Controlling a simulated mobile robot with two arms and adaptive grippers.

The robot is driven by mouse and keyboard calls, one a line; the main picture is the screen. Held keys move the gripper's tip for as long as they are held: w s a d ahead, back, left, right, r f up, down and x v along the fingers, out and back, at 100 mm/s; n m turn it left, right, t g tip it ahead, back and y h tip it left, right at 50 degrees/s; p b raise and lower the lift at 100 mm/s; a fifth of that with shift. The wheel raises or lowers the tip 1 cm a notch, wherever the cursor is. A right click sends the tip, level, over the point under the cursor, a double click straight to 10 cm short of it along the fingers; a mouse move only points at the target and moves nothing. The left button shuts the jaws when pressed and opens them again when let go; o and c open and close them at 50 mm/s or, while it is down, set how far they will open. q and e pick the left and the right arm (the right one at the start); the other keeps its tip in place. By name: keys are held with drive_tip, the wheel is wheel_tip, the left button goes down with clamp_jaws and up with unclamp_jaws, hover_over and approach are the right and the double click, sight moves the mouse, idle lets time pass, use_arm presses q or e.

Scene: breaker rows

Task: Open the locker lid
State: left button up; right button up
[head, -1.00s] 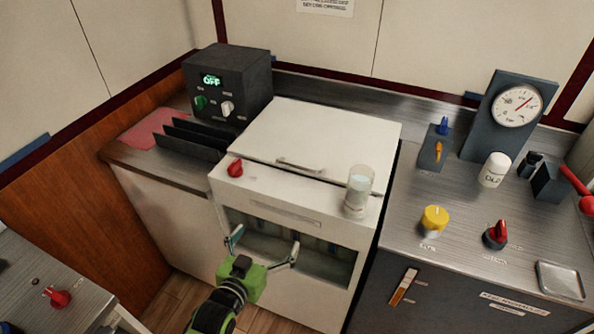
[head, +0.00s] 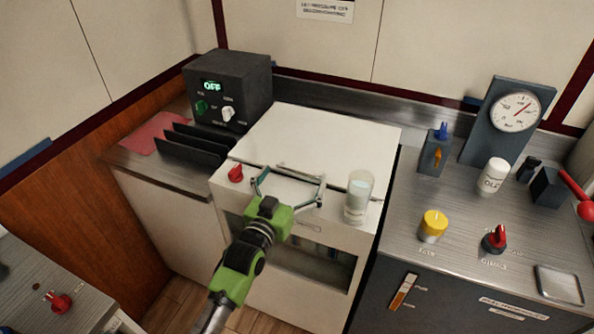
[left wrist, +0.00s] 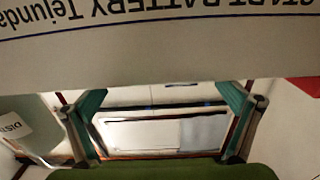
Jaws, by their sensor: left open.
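The white locker (head: 300,225) stands in the middle of the head view, against the back counter. Its flat white lid (head: 325,135) lies shut on top, with a thin handle along its front edge, partly behind my gripper. My left gripper (head: 291,180) is open and empty, its two fingers spread at the locker's front ledge just before the lid's handle. I cannot tell whether they touch it. In the left wrist view the open fingers (left wrist: 165,95) frame a pale surface, with upside-down lettering across the top. My right gripper is not in view.
A clear glass (head: 358,197) stands on the ledge right of my fingers; a red knob (head: 235,173) sits left of them. A dark box reading OFF (head: 228,90) is behind left. The right counter holds a gauge (head: 515,110), a yellow knob (head: 433,225) and a white bottle (head: 493,177).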

use_arm(q)
drive_tip(key=shift+x, duration=1.25)
drive_tip(key=c, duration=1.3)
drive_tip(key=shift+r, duration=0.1)
drive_tip(key=shift+c, duration=0.4)
